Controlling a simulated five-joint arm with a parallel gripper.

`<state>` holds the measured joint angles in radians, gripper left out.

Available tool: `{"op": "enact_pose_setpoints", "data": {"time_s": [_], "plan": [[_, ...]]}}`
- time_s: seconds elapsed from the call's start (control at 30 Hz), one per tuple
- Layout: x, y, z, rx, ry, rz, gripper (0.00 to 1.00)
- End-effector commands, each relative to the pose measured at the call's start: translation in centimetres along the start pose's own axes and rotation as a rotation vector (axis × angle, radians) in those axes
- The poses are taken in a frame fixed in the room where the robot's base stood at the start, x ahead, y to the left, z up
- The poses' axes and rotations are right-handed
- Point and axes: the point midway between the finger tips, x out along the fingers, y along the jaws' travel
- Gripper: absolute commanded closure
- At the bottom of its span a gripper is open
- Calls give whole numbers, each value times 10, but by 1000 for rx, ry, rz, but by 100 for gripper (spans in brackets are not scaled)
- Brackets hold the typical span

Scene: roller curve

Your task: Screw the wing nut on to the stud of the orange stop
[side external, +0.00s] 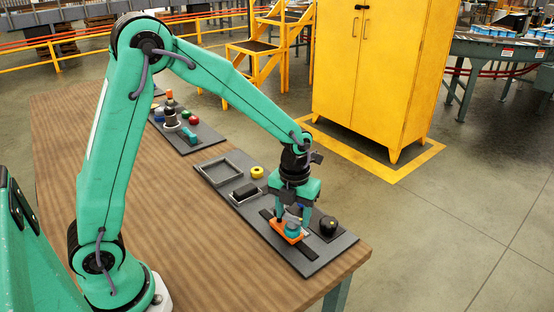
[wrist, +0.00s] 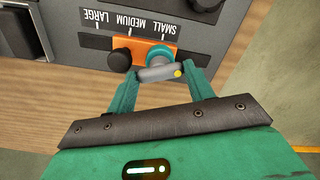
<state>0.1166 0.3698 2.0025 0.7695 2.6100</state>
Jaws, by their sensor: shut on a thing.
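The orange stop (side external: 293,239) lies on the dark board near the table's front right corner. It also shows in the wrist view (wrist: 123,45), beside the printed words SMALL, MEDIUM and LARGE, with a black knob (wrist: 118,61) on it. The wing nut, a grey bar (wrist: 152,75) with a yellow dot at one end beside a round teal part, shows between my fingers. My gripper (wrist: 160,76) points down over the stop and is shut on the wing nut. The stud is hidden, so I cannot tell how far the nut sits on it.
A black round knob (side external: 328,226) stands on a dark plate right of my gripper. A grey open tray (side external: 222,158), a yellow ring (side external: 257,172) and a black block (side external: 245,191) lie farther back. A second board (side external: 207,138) holds small coloured parts. Bare wood lies left of the boards.

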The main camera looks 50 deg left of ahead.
Motion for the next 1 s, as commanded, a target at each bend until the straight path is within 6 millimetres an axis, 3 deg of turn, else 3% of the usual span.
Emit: {"op": "enact_pose_setpoints", "data": {"time_s": [0.27, 0.4, 0.77, 0.8, 0.9, 1.0], "plan": [[-2, 1, 0, 97, 2, 1, 70], [-2, 1, 1, 191, -1, 0, 82], [-2, 0, 4, 247, -11, -5, 82], [-2, 0, 4, 247, -11, -5, 44], [-2, 0, 5, 245, -12, -5, 29], [-2, 0, 5, 245, -12, -5, 28]]}}
